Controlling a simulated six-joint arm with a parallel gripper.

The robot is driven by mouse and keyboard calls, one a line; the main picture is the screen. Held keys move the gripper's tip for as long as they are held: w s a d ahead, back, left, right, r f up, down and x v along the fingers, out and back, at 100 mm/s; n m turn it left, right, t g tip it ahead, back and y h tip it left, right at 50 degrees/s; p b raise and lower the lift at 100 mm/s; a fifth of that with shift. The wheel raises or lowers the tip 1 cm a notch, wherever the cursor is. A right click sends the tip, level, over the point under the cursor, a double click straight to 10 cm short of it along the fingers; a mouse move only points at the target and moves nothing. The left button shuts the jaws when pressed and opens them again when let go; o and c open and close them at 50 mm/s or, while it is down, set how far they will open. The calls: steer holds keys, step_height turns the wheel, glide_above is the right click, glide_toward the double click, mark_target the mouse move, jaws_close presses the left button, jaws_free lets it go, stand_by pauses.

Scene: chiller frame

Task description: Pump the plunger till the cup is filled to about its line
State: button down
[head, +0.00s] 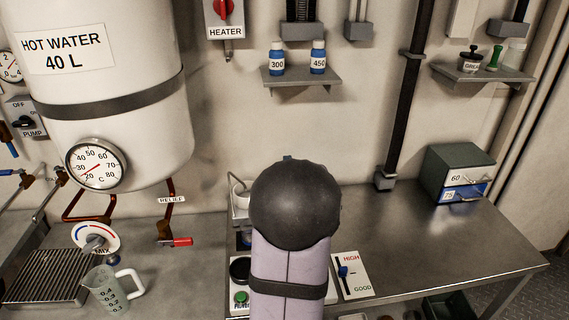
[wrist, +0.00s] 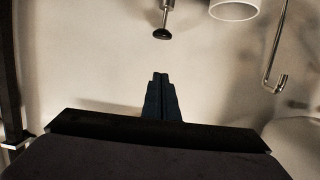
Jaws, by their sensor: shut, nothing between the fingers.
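My gripper (wrist: 161,78) shows in the wrist view with its dark fingertips together and nothing between them. A black knob on a metal rod (wrist: 162,33), which looks like the plunger, is in front of the fingertips and apart from them. In the head view my arm hides most of the gripper and the plunger area. Part of a white dispenser-like thing (head: 240,203) shows just left of my arm. A clear measuring jug (head: 106,292) with a white handle stands at the lower left. I cannot tell whether it is the task's cup, nor see any fill level.
A white round rim (wrist: 233,9) and a bent metal rod (wrist: 275,75) lie right of the knob in the wrist view. A hot water tank (head: 110,90) hangs at left. A switch panel (head: 351,275) is right of my arm. The right side of the steel counter (head: 430,235) is clear.

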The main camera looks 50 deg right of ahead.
steer(key=w+d+f+p, duration=0.3)
steer(key=w+d+f, duration=0.3)
steer(key=shift+w+d+f, duration=0.2)
steer(key=shift+d, duration=0.05)
stand_by(0.4)
steer(key=shift+f, duration=0.1)
steer(key=shift+a+f+b, duration=0.1)
steer(key=shift+f+b, duration=1.45)
steer(key=shift+f, duration=0.3)
steer(key=shift+s, duration=0.1)
step_height(320, 180, up, 5)
steer(key=p, duration=0.3)
steer(key=b+v, duration=0.3)
steer(key=v, duration=0.6)
steer(key=shift+s+a, duration=0.2)
steer(key=shift+a, duration=0.05)
